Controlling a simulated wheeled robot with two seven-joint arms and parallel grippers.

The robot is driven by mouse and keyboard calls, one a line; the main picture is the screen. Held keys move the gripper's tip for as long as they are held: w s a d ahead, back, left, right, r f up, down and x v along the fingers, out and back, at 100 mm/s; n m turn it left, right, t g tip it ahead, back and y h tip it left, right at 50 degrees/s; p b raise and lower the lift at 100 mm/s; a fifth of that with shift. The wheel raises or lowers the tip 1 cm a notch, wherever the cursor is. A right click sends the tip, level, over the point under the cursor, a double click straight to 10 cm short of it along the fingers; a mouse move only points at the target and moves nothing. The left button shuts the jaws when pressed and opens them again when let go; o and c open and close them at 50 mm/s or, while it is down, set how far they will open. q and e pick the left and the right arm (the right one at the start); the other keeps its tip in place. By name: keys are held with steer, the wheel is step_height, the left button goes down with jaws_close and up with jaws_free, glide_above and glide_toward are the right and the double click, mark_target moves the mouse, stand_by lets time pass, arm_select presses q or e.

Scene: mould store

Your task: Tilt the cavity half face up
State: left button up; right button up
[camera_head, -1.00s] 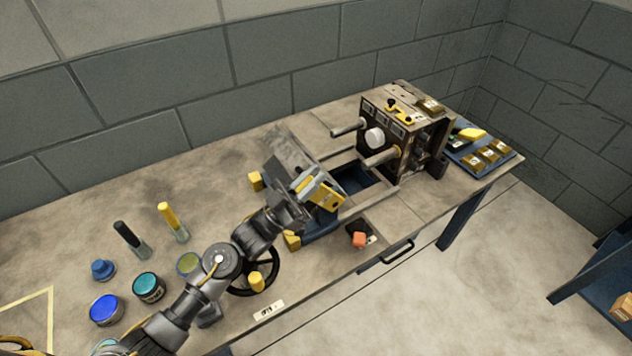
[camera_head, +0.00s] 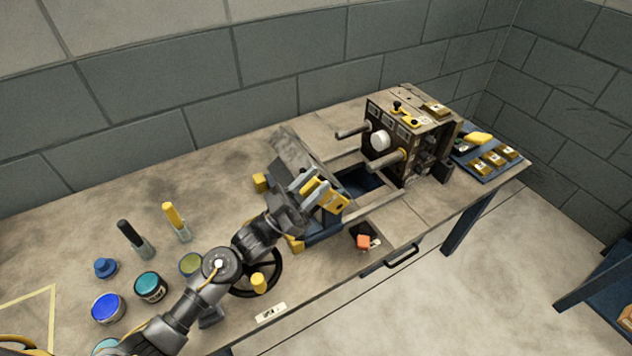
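The cavity half (camera_head: 293,150) appears to be the dark grey block standing tilted on a blue cradle (camera_head: 322,237) at the middle of the bench. My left gripper (camera_head: 313,187) is at its near side, its pale fingers beside a yellow part (camera_head: 333,201). Yellow shows between the fingers, but whether they clamp it is unclear. My gripper and wrist hide much of the block and its face. A black handwheel (camera_head: 277,272) with a yellow knob (camera_head: 259,283) sits in front of the cradle, partly behind my arm. My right gripper is not in view.
The other mould half (camera_head: 412,140), with guide pins, stands to the right beyond an open frame. A blue tray (camera_head: 490,172) holds brass blocks at the far right. An orange item (camera_head: 363,241) lies near the front edge.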

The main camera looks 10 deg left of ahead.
arm_select(q)
steer(key=s+a+b, duration=0.1)
steer(key=s+a, duration=0.6)
steer(key=a, duration=0.3)
steer(key=shift+b, duration=0.4)
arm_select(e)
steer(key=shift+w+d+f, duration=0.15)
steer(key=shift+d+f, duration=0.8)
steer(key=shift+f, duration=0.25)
arm_select(q)
steer(key=shift+f, duration=0.1)
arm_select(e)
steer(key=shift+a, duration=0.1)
